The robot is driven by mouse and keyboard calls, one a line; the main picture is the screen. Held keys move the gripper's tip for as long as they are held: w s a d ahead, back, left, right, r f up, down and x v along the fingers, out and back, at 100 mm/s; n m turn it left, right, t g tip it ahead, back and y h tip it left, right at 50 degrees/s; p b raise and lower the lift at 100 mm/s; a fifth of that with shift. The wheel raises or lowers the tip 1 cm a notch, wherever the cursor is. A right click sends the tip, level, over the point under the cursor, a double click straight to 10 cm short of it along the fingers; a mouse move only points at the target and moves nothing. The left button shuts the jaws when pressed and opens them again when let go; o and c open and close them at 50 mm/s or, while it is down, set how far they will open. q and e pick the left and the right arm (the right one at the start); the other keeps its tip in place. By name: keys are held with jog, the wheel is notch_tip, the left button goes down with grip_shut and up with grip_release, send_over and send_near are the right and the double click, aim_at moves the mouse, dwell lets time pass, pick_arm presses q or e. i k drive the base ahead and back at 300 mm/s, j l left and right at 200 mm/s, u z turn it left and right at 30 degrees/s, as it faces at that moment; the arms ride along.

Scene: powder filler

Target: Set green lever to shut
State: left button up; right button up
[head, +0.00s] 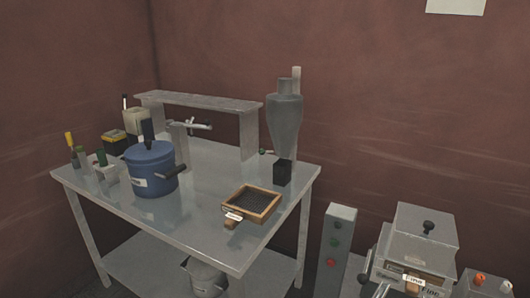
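A tall grey hopper (285,118) with a tapering lower end stands at the back right corner of the table. A small lever with a dark green-looking knob (263,152) sticks out to the left near the hopper's lower end, roughly level. It is too small to read any shut or open marking. A black block-shaped container (283,172) stands right under the hopper outlet. Neither of my grippers is in view.
The metal table (205,215) also holds a blue pot (151,170), a wooden-framed sieve (251,204), a raised shelf (200,101) and several small tools at left. A control box (337,245) and a grey machine (420,245) stand at the right.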

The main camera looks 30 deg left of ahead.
aim_at(262, 151)
jog(key=i+j, duration=0.1)
jog(key=j, duration=0.75)
jog(key=i+j, duration=0.15)
jog(key=j, duration=0.25)
jog(key=u, duration=0.05)
